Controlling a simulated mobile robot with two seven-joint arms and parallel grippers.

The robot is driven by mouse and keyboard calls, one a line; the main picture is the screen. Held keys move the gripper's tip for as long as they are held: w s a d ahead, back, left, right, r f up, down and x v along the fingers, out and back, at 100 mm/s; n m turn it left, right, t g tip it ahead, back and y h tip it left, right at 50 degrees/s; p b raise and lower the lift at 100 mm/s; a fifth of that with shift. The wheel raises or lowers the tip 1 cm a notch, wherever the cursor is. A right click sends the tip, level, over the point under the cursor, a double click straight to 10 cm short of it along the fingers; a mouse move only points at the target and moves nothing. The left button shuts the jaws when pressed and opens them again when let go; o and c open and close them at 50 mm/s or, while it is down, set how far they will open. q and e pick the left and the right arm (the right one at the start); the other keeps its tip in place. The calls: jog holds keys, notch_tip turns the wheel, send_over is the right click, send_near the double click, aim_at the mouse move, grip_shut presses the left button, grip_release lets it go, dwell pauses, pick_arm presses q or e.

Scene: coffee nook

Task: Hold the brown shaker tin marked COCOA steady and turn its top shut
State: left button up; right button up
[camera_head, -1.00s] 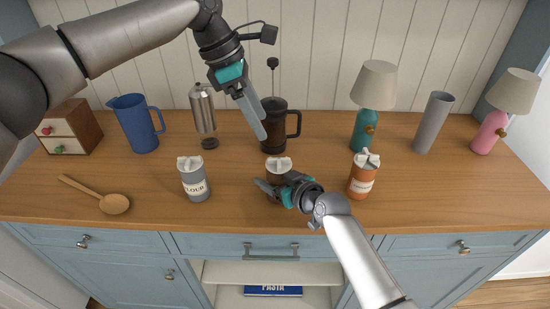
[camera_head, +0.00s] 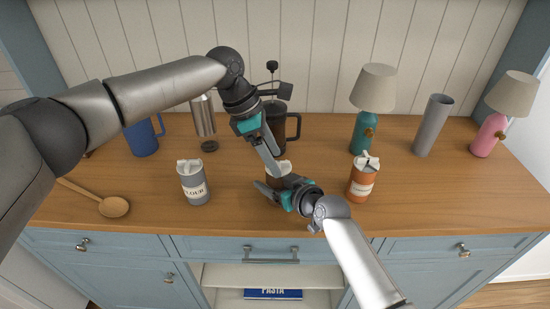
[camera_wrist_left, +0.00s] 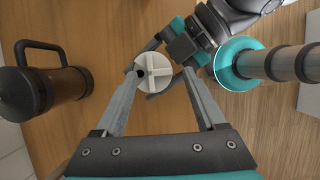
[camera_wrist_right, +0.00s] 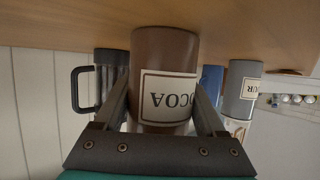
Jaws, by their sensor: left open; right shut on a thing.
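The brown shaker tin marked COCOA (camera_wrist_right: 165,60) stands upright on the counter; its label shows in the right wrist view. In the head view its body (camera_head: 272,180) is largely hidden by my grippers. My right gripper (camera_head: 273,190) is shut on the tin's body from the side. The white top (camera_wrist_left: 155,73) with a raised cross ridge and a dark hole shows in the left wrist view. My left gripper (camera_wrist_left: 160,75) is open above the tin, pointing down, with its fingers on either side of the top. I cannot tell whether the fingers touch the top.
A grey FLOUR tin (camera_head: 194,185) stands to the left and an orange tin (camera_head: 362,180) close on the right. A dark French press (camera_head: 277,125) stands behind. A wooden spoon (camera_head: 112,206) lies at the left. A teal lamp (camera_head: 365,130) and grey vase (camera_head: 433,125) stand back right.

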pick_arm(q)
jog(key=shift+d+f, duration=0.25)
jog(key=shift+f, duration=0.35)
grip_shut()
